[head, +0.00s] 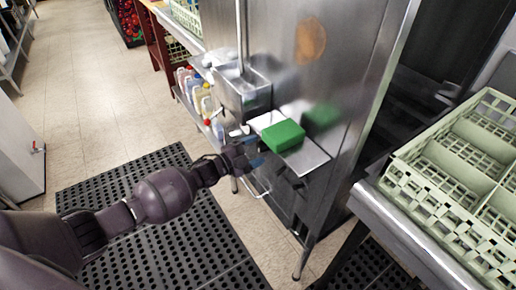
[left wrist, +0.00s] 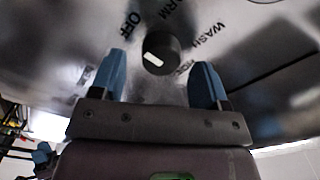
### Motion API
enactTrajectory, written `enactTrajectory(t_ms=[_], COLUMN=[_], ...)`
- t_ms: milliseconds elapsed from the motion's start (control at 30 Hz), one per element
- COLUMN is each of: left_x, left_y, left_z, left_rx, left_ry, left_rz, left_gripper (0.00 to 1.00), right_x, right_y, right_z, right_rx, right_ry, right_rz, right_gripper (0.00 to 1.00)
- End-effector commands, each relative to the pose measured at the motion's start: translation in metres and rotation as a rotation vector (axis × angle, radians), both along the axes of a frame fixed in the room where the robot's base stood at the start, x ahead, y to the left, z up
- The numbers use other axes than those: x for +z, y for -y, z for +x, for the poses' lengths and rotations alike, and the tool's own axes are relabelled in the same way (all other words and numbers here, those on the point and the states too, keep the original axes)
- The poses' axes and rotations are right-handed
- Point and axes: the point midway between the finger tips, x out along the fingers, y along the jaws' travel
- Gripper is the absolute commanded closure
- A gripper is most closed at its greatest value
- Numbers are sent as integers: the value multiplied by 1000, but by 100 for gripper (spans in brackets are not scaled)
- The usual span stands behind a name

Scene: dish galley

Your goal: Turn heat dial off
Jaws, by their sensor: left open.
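The heat dial (left wrist: 160,50) is a round black knob with a white mark on its face. It sits on a shiny metal panel (left wrist: 250,45) in the left wrist view. Lettering around it includes OFF at its upper left, part of a word ending in RM above, and WASH at its right. My left gripper's blue fingers (left wrist: 160,64) are open, one to each side of the dial; contact cannot be told. In the head view the left gripper (head: 254,156) is by the steel machine, beside the small shelf. The dial is not distinguishable there. My right gripper is out of view.
A green block (head: 283,135) lies on the metal shelf (head: 313,160) just right of the left gripper. A steel box (head: 243,98) is fixed above it. Bottles (head: 193,88) stand on a rack behind. A pale green dish rack (head: 455,185) is at right. Black mats cover the floor.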

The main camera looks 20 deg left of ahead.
Motion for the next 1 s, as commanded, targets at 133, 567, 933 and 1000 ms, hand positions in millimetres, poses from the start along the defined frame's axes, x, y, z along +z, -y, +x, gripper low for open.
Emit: enactTrajectory(t_ms=[133, 567, 933, 1000], left_x=[2, 1, 0, 0], left_y=[-18, -54, -57, -57], left_z=[-22, -68, -72, -72], left_rx=[3, 2, 1, 0], left_ry=[0, 0, 0, -1], left_rz=[3, 1, 0, 1], left_gripper=[31, 31, 31, 31], right_x=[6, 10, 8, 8], right_y=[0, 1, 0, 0], right_z=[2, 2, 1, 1], right_rx=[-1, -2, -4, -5], right_ry=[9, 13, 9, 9], right_rz=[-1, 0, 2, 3], right_gripper=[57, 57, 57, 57])
